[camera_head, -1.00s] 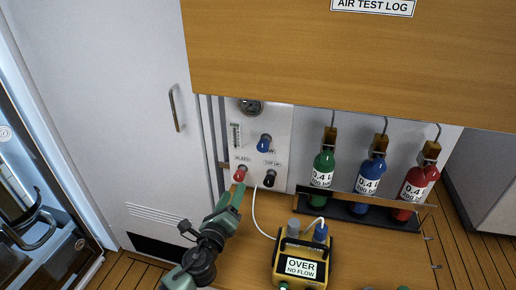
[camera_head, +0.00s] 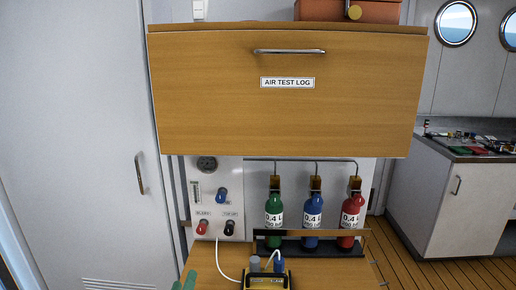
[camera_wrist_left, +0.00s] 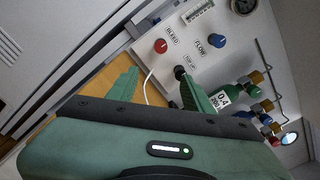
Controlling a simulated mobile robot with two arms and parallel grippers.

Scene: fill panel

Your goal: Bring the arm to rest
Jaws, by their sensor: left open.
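My left gripper (camera_head: 184,281) shows only as green fingertips at the bottom edge of the head view, left of the yellow meter. In the left wrist view the left gripper (camera_wrist_left: 160,92) is open. Its two green fingers stand apart with no object held between them, in front of the fill panel (camera_wrist_left: 176,62). The rest of the left arm is below the head view. My right gripper is in neither view.
The panel carries a red bleed knob (camera_head: 202,227), a blue flow knob (camera_head: 222,195) and a black top-up knob (camera_head: 229,228). A yellow meter (camera_head: 266,283) stands on the wooden counter (camera_head: 205,262). A wooden cabinet (camera_head: 290,110) overhangs.

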